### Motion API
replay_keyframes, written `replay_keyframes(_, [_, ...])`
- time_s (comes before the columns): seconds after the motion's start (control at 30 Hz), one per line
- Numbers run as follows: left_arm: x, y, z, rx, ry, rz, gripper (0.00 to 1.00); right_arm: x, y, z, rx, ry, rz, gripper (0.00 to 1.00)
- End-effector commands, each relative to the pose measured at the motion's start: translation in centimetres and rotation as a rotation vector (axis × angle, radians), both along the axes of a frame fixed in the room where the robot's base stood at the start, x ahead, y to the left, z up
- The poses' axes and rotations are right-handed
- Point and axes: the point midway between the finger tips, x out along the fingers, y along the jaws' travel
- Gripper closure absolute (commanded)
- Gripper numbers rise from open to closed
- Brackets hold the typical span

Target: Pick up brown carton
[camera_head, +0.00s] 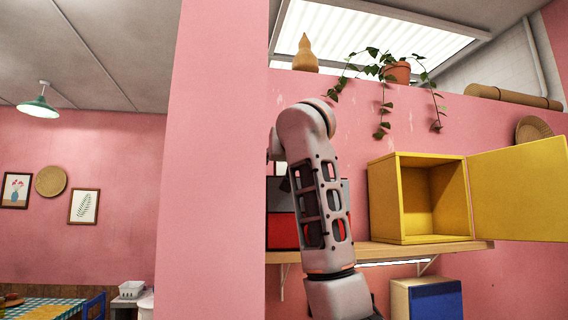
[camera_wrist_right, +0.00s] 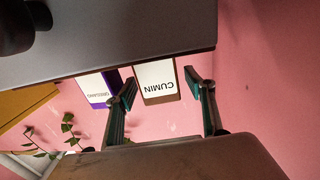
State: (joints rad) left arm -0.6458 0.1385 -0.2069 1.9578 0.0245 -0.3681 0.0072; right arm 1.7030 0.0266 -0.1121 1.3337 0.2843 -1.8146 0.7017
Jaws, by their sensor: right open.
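My right gripper (camera_wrist_right: 162,86) is open, with one finger on each side of the carton in the picture. I cannot tell whether either finger touches it or how deep the carton sits between them. In the head view my right arm covers the gripper, and I cannot make out the carton there. My left gripper is in neither view.
A purple carton (camera_wrist_right: 98,90) with a white label stands close beside the brown one. A grey and red box (camera_head: 281,229) is partly behind my arm on the wooden shelf (camera_head: 450,247). A yellow cabinet (camera_head: 384,205) with its door open stands to the right.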

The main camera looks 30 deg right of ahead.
Motion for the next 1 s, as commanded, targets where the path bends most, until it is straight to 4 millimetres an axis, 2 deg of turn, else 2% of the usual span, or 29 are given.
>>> replay_keyframes(0.13, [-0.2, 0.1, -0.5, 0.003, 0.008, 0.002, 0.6, 0.0, 0.0, -0.1, 0.0, 0.0, 0.0, 0.46])
replay_keyframes(0.17, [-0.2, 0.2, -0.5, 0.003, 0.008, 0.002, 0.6, 0.0, 0.0, -0.1, 0.0, 0.0, 0.0, 0.51])
replay_keyframes(0.3, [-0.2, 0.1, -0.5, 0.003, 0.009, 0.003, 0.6, 0.0, 0.0, -0.1, 0.0, 0.0, 0.0, 0.87])
replay_keyframes(0.77, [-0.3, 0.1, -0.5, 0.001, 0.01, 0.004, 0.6, 0.0, 0.0, 0.4, 0.0, 0.0, 0.001, 0.88])
replay_keyframes(0.87, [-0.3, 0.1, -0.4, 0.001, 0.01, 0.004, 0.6, -0.1, 0.1, 1.2, 0.001, -0.001, 0.001, 0.88])
replay_keyframes(1.0, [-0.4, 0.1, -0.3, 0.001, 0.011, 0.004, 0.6, -0.1, 0.1, 3.3, 0.001, -0.001, 0.002, 0.88])
